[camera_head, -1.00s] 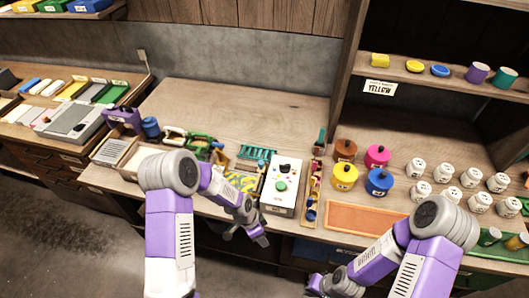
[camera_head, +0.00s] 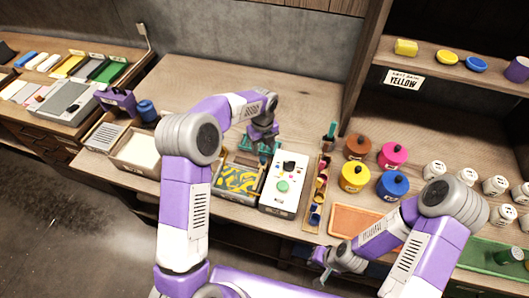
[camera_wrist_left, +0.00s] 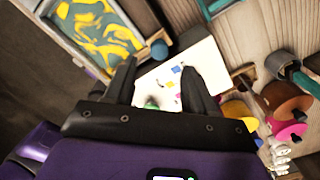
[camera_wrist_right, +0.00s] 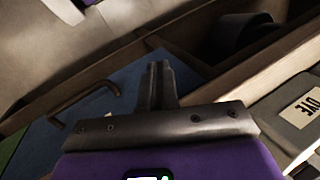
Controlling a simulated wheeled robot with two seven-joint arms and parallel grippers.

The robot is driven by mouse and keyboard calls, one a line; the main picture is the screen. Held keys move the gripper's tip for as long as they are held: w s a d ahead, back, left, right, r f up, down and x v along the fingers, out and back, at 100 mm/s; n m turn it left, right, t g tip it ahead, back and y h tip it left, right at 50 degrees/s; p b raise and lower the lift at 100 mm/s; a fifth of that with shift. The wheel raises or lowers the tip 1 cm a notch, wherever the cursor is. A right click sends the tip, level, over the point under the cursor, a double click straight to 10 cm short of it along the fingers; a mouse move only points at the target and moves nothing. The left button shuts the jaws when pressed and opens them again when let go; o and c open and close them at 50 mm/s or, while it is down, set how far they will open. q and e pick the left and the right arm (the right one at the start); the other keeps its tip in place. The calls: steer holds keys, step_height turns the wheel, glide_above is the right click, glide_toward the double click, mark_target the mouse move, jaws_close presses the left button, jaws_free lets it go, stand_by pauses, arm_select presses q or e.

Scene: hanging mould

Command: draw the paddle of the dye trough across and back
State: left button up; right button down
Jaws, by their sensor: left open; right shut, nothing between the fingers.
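The dye trough (camera_head: 238,182) is a shallow tray with a yellow and teal marbled surface, left of the white control box. It also shows at top left of the left wrist view (camera_wrist_left: 95,30). A round blue knob (camera_wrist_left: 158,48) sits at the trough's end; I cannot tell whether it is the paddle's handle. My left gripper (camera_head: 263,148) is above the bench behind the trough and white box, partly hiding a teal comb-like rack. In its wrist view its fingers (camera_wrist_left: 160,85) are apart, with nothing between them. My right gripper (camera_head: 322,262) is shut and empty, low before the bench.
The white box (camera_head: 284,186) with a green button stands right of the trough. A narrow rack (camera_head: 318,192) of small pots and colored lidded jars (camera_head: 354,176) are further right. A white-filled tray (camera_head: 138,152) is left. Bare bench lies behind.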

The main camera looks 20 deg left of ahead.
mark_target(263, 157)
arm_select(q)
step_height(263, 157, down, 6)
steer(key=shift+f, duration=0.1)
steer(key=shift+c, duration=0.5)
jaws_close()
